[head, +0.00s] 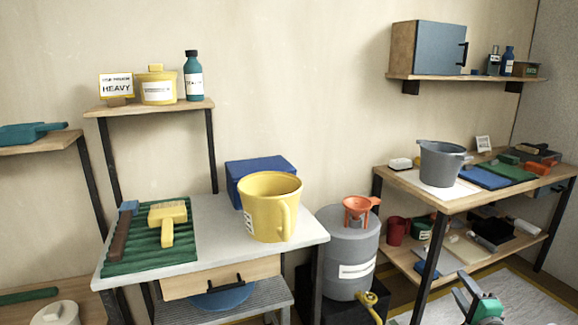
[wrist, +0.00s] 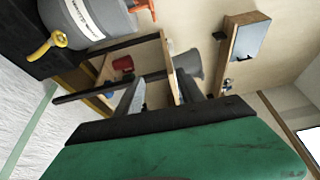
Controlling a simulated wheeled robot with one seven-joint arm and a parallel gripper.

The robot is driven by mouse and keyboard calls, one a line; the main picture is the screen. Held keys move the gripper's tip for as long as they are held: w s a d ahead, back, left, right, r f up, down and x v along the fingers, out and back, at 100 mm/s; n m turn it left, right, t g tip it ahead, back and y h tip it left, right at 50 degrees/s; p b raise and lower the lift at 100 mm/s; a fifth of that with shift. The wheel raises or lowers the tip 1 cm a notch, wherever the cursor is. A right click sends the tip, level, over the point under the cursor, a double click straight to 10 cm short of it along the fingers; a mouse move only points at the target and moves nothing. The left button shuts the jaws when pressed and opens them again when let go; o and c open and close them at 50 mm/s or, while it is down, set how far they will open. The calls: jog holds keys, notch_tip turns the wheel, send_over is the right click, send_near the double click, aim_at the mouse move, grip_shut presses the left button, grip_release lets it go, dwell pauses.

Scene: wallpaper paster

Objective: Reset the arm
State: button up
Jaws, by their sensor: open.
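My gripper (head: 463,291) shows at the bottom right of the head view, low over the floor in front of the right bench. Its grey jaws are spread and nothing shows between them. In the wrist view my gripper (wrist: 161,84) has its two dark fingers apart, pointing toward the bench and shelf area, with its green body filling the bottom. It touches nothing that I can see.
A grey bucket (head: 440,163) stands on the right bench (head: 435,203). A grey drum (head: 347,243) with an orange funnel (head: 357,208) and yellow tap stands left of it. A yellow jug (head: 268,207) sits on the left table (head: 214,236). Floor near the gripper looks clear.

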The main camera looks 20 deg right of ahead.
jog(key=w+a+r+n+g+y+p, duration=0.2)
jog(key=w+a+r+n+y+p, duration=0.15)
jog(key=a, duration=0.55)
jog(key=w+a+r+n+g+y+p, duration=0.25)
jog(key=w+a+n+p, duration=0.2)
jog(key=a, duration=0.45)
jog(key=w+a+r+n+g+y+p, duration=0.2)
jog(key=w+a+r+n+p, duration=0.15)
jog(key=a, duration=0.55)
jog(key=s+a+r+n+g+h+p, duration=0.1)
jog(key=s+a+r+n+g+p, duration=0.15)
jog(key=s+a+r+p, duration=0.4)
jog(key=s+a+r+n+g+p, duration=0.1)
jog(key=s+a+r+n+g, duration=0.2)
jog(key=a, duration=0.6)
jog(key=s+a+r+n+g+p, duration=0.1)
jog(key=s+a+r+n+p, duration=0.1)
jog(key=s, duration=0.3)
jog(key=s+a+r+n+h+p, duration=0.1)
jog(key=s+a+r+n+p, duration=0.1)
jog(key=s, duration=0.4)
jog(key=shift+s+a+n+g+p, duration=0.15)
jog(key=shift+a+n+g+p, duration=0.15)
jog(key=shift+a+n+g, duration=0.15)
